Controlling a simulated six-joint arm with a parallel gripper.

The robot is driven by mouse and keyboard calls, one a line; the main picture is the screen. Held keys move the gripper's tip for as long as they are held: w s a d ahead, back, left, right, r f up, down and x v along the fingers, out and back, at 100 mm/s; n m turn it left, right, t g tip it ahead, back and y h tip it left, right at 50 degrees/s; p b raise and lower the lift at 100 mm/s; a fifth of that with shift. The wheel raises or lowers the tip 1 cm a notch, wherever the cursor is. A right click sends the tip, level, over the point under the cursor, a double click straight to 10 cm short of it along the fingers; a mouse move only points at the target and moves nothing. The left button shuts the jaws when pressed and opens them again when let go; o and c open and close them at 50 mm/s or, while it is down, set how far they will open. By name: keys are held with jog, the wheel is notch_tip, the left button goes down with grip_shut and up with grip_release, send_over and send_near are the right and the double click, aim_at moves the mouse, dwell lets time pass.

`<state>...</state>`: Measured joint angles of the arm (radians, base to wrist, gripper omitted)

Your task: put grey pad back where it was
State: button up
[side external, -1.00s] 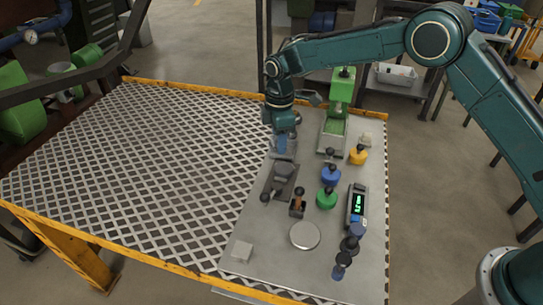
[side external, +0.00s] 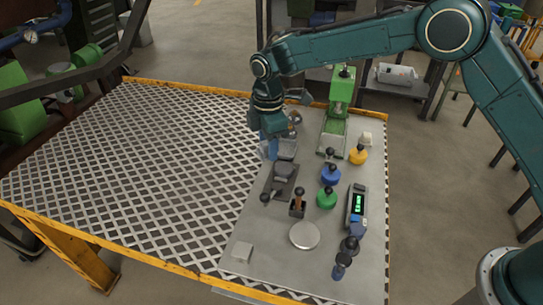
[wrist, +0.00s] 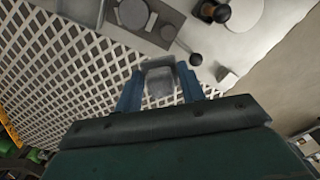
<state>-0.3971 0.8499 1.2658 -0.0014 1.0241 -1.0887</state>
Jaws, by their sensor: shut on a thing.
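My gripper (side external: 268,150) hangs near the back left edge of the grey work plate, beside the lattice mesh, in the side view. In the wrist view its blue fingers (wrist: 160,86) are shut on a small grey block, which I take to be the grey pad (wrist: 159,76). Mesh shows behind the pad there, so it is held up over or near the mesh. In the side view I cannot make out the pad, as the fingers hide it. A flat grey square holder (side external: 287,150) lies just right of the fingers.
A dark fixture (side external: 281,180) stands just in front of my gripper. Several knobbed weights, blue (side external: 331,174), green (side external: 326,199) and yellow (side external: 358,156), a meter (side external: 357,207), a round disc (side external: 304,235) and a green press (side external: 340,95) fill the plate. The mesh (side external: 140,170) is clear.

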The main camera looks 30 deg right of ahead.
jog(key=s+a+r+n, duration=0.5)
jog(key=s+a+r, duration=0.1)
jog(key=s+a, duration=0.45)
send_over(255, 237)
notch_tip(255, 237, down, 15)
jog(key=shift+f, duration=0.2)
jog(key=shift+f, duration=0.1)
jog(key=shift+f, duration=2.05)
jog(key=shift+f, duration=0.1)
jog(key=o, duration=0.9)
jog(key=shift+o, duration=0.2)
notch_tip(255, 237, up, 12)
